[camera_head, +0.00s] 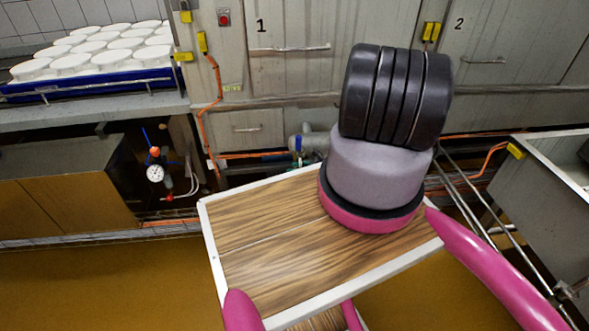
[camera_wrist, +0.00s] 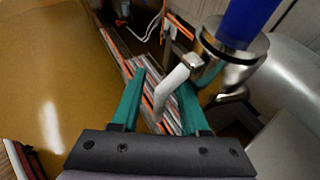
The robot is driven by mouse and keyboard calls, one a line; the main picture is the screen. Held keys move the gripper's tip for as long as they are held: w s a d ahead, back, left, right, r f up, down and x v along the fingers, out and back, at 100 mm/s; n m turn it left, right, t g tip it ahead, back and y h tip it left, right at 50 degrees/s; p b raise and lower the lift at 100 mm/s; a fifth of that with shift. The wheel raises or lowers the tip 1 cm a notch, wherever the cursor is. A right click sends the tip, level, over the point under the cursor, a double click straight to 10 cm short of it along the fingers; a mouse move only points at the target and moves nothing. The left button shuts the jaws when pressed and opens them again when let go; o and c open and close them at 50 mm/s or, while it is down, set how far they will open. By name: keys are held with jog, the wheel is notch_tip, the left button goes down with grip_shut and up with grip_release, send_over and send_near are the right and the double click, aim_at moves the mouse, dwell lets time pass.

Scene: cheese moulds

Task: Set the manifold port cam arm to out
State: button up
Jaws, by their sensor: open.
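The manifold port (camera_wrist: 228,62) is a shiny metal collar with a thick blue part (camera_wrist: 245,18) above it, at the upper right of the wrist view. A pale bent cam arm (camera_wrist: 172,88) hangs from the collar's left side, slanting down and left. My gripper (camera_wrist: 160,78) has two teal fingers, open, and the cam arm shows between them in the picture. I cannot tell whether either finger touches it. A metal lever (camera_wrist: 232,95) shows at the collar's lower right.
A large metal cylinder (camera_wrist: 292,70) lies right of the port. A gauge (camera_head: 155,173) with hoses stands left under the counter. White moulds (camera_head: 95,58) sit on a blue tray (camera_head: 60,92). Cabinet doors (camera_head: 285,22) line the back. Yellow floor is clear at left.

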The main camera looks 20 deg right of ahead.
grip_shut()
dwell(1.4)
